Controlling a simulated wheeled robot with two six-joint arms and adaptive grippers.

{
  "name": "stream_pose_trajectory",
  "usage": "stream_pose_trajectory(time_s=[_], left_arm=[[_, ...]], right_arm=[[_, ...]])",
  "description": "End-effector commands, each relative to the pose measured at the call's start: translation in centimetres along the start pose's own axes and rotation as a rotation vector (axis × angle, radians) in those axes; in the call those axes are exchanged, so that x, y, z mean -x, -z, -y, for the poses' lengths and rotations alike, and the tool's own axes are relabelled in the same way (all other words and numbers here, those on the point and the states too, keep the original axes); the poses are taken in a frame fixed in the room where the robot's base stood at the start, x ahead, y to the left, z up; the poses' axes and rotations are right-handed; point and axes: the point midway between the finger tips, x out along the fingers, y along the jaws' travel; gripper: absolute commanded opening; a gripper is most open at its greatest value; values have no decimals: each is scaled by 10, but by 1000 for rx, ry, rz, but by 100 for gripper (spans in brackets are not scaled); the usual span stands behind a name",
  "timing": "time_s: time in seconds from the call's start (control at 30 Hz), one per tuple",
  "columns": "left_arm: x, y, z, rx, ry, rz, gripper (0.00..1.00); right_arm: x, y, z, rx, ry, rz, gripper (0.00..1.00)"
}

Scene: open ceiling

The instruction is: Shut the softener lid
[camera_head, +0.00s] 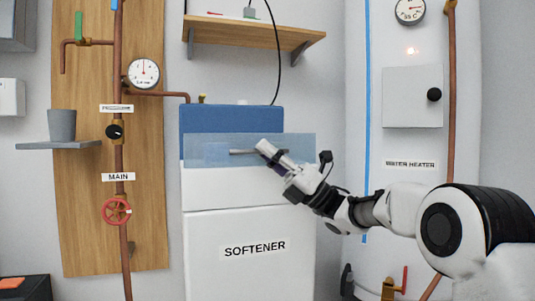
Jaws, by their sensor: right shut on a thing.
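The softener (200,240) is a white cabinet labelled SOFTENER in the middle of the head view, with a blue upper part (225,117). Its lid (300,143) is a see-through bluish panel in front of the blue part and above the white front. The lid sticks out to the right past the blue part; its exact tilt is hard to tell. My right gripper (262,148) reaches in from the right and is shut on the lid at a thin grey bar (240,152). The fingers partly hide the contact. My left gripper is out of view.
A water heater (409,220) stands at the right behind my arm. A wooden board (82,200) with copper pipes, a gauge (143,74) and a red valve wheel (116,212) is at the left. A wooden shelf (255,31) hangs above the softener.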

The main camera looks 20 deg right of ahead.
Motion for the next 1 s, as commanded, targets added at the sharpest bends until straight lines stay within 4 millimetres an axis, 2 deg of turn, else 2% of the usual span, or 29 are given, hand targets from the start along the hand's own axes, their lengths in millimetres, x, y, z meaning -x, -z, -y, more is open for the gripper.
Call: stream_pose_trajectory(time_s=[0.17,0.2,0.23,0.27,0.67,0.77,1.0], left_arm=[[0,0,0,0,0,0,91],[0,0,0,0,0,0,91],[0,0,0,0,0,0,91],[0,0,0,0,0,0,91],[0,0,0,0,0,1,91],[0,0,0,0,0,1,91],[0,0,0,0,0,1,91]], right_arm=[[1,1,2,-2,5,1,0],[1,1,2,-2,5,1,22],[1,1,2,-2,5,1,32],[1,1,2,-2,5,1,37],[5,0,1,-1,3,1,37],[18,-1,2,-2,5,4,37],[78,0,1,-4,4,5,37]])
